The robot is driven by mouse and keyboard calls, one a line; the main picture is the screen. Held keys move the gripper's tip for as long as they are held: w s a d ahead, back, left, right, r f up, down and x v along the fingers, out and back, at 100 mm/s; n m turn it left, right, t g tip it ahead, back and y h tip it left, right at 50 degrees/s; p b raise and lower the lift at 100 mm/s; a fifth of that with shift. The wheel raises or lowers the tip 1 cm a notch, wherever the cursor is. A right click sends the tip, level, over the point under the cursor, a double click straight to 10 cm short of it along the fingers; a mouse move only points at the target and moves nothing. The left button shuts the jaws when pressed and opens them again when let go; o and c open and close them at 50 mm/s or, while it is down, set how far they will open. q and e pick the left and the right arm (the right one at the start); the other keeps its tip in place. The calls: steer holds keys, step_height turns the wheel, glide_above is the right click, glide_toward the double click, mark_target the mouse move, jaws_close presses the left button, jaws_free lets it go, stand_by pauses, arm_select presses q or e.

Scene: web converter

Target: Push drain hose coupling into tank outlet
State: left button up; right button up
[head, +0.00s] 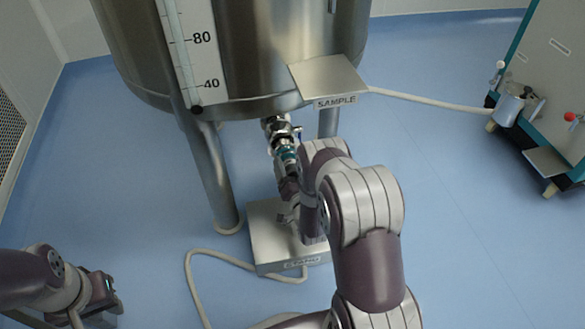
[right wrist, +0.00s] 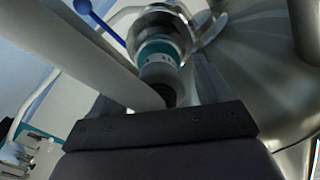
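The tank outlet (head: 275,125), a metal fitting and valve, hangs under the steel tank. Just below it, in line with it, is a fitting with a teal ring (head: 287,154); the teal ring also shows in the right wrist view (right wrist: 160,48), above a grey sleeve with a dark lower end. I cannot tell whether coupling and outlet are fully joined. My right gripper (head: 288,183) is right below the teal ring; its fingers flank the dark end, but its fingertips are partly hidden and contact is unclear. My left gripper (head: 103,300) is low at the left, away from the tank, its fingers unclear.
A pale hose (head: 190,262) loops on the floor beside a metal box (head: 262,232) under the tank. Tank legs (head: 213,175) stand close to my right arm. The sample shelf (head: 328,78) juts out above. A blue-tipped lever (right wrist: 84,7) is by the outlet.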

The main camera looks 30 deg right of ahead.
steer(key=p+v, duration=0.1)
steer(key=v, duration=0.1)
steer(key=p+v, duration=0.1)
steer(key=v, duration=0.1)
steer(key=p+v, duration=0.1)
steer(key=v, duration=0.1)
steer(key=shift+r, duration=0.3)
steer(key=p+v, duration=0.2)
steer(key=v, duration=0.4)
steer(key=shift+s+f, duration=0.25)
steer(key=shift+s, duration=0.1)
